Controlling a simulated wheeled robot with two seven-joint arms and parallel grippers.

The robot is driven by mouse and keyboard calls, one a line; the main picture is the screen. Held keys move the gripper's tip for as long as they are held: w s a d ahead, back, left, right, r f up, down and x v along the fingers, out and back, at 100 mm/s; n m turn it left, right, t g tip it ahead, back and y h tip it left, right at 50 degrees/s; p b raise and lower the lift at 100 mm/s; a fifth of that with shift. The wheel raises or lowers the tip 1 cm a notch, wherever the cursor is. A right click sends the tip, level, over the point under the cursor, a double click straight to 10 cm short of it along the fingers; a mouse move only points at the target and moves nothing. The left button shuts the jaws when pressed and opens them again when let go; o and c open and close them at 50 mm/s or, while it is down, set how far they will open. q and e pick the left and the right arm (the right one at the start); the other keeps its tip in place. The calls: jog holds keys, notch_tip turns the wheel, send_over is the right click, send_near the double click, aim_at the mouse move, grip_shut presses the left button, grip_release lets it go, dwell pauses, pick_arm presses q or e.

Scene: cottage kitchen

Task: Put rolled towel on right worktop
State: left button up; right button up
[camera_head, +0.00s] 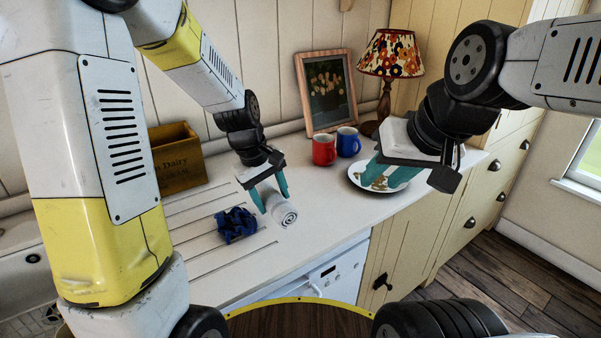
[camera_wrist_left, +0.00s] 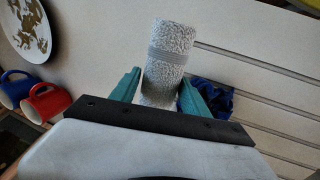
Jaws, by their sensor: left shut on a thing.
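The rolled towel (camera_head: 285,214) is a small white roll with a grey band, seen over the worktop left of centre. My left gripper (camera_head: 271,200) reaches down and is shut on it. In the left wrist view the towel (camera_wrist_left: 170,55) sits between the two teal fingers (camera_wrist_left: 160,92) and sticks out beyond them. I cannot tell whether it touches the surface below. The white right worktop (camera_head: 325,205) extends right of the drainer grooves. My right gripper (camera_head: 388,180) is over the plate, with its teal fingers apart and nothing visible between them.
A crumpled dark blue cloth (camera_head: 237,223) lies on the grooves beside the towel. A red mug (camera_head: 324,150), a blue mug (camera_head: 348,142), a patterned plate (camera_head: 358,181), a lamp (camera_head: 391,55) and a picture frame (camera_head: 327,92) stand behind and right. A wooden box (camera_head: 175,158) is at left.

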pick_arm(q)
jog(key=w+d, duration=0.2)
jog(key=w, duration=0.1)
jog(key=w+d, duration=0.2)
jog(key=w, duration=0.1)
jog(key=w+d+f, duration=0.1)
jog(key=w+d, duration=0.1)
jog(key=w, duration=0.2)
jog(key=shift+d, duration=0.3)
jog(key=shift+f, duration=1.8)
jog(key=shift+f, duration=0.15)
jog(key=o, duration=1.5)
